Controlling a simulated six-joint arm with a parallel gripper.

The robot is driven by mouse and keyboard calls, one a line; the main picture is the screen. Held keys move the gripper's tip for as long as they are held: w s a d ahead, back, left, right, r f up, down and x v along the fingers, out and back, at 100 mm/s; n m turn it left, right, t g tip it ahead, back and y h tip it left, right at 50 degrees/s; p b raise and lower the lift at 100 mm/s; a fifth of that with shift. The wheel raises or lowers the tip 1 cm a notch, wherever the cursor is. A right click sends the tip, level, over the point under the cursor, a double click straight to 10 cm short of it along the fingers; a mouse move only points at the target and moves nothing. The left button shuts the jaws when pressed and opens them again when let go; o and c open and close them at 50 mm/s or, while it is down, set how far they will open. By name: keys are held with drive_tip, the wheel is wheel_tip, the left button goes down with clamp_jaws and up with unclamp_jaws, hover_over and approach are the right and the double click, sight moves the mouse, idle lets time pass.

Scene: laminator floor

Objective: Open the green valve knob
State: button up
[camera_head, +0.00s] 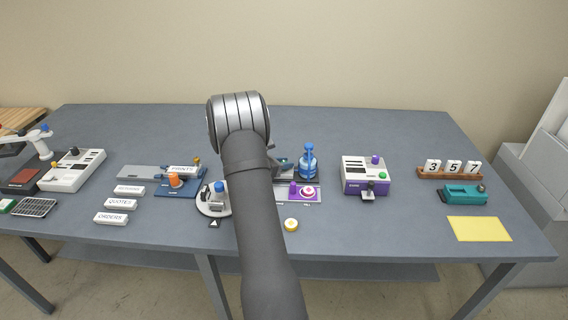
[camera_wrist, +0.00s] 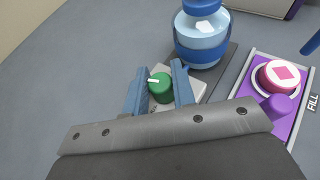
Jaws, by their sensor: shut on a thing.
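The green valve knob (camera_wrist: 161,88) shows in the wrist view, round, with a white mark on its top. It sits on a pale block (camera_wrist: 190,92) beside a blue bottle (camera_wrist: 203,40). My gripper (camera_wrist: 160,68) has its two blue fingers on either side of the knob and is shut on it. The white mark points roughly left to right in the wrist view. In the head view my arm hides this knob; the blue bottle (camera_head: 308,162) shows just right of the arm.
A purple tray (camera_wrist: 247,115) labelled FILL, with a pink button and a purple knob, lies close to the right of my gripper. A purple-and-white box (camera_head: 352,186) stands further right with another green knob. Lettered blocks (camera_head: 122,203) lie left. The table's front right is mostly clear around a yellow sheet (camera_head: 479,229).

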drive_tip(key=shift+m+g+h, duration=1.2)
drive_tip(key=shift+m+g, duration=0.5)
drive_tip(key=shift+m, duration=0.1)
drive_tip(key=shift+g, duration=0.3)
drive_tip(key=o, duration=1)
drive_tip(key=v, duration=1.7)
drive_tip(key=shift+s+a, duration=0.15)
drive_tip(key=shift+s, duration=0.05)
drive_tip(key=x, duration=1.7)
drive_tip(key=shift+w, duration=0.2)
